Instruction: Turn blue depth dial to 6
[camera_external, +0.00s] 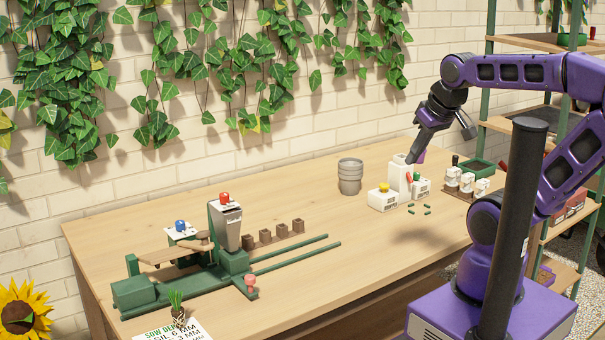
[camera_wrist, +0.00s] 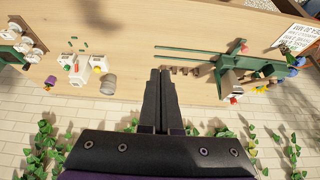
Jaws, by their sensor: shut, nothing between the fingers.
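The blue dial (camera_external: 180,225) sits on a white plate on the left part of the green machine (camera_external: 140,291). In the wrist view the blue dial (camera_wrist: 292,73) is small at the far right, and the number it points to cannot be read. My gripper (camera_external: 412,156) is above the back right of the table, far to the right of the dial. In the wrist view my gripper (camera_wrist: 160,72) has its two black fingers together and holds nothing.
Small brown pots (camera_external: 265,236) stand beside green rails. A metal bucket (camera_external: 350,177) and white boxes (camera_external: 383,200) stand near my gripper. A printed sheet (camera_external: 178,331) lies at the front. The table middle is clear.

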